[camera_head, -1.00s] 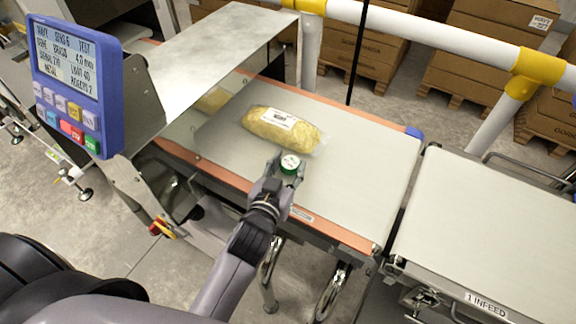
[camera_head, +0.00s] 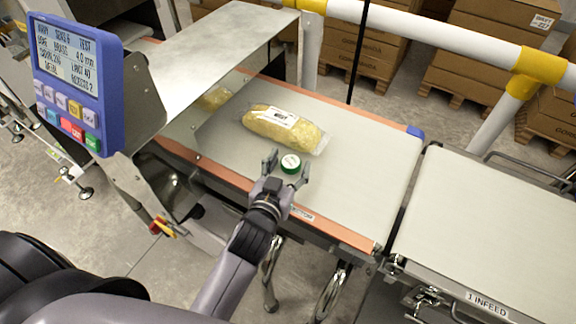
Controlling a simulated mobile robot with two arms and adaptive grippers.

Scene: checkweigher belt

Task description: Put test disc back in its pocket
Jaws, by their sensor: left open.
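The test disc (camera_head: 290,163) is a small round piece with a white top and green rim. It is at the near side of the grey belt, close to a bagged loaf (camera_head: 284,128) with a white label. My left gripper (camera_head: 287,166) is open, with one finger on each side of the disc. I cannot tell whether the fingers touch it. The disc's pocket cannot be made out. My right gripper is not in view.
A metal tunnel hood (camera_head: 215,50) covers the belt's left end. A blue control panel (camera_head: 75,85) stands at left. The belt (camera_head: 360,170) is bare to the right, beside the infeed conveyor (camera_head: 490,220). A white and yellow rail (camera_head: 440,40) runs behind.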

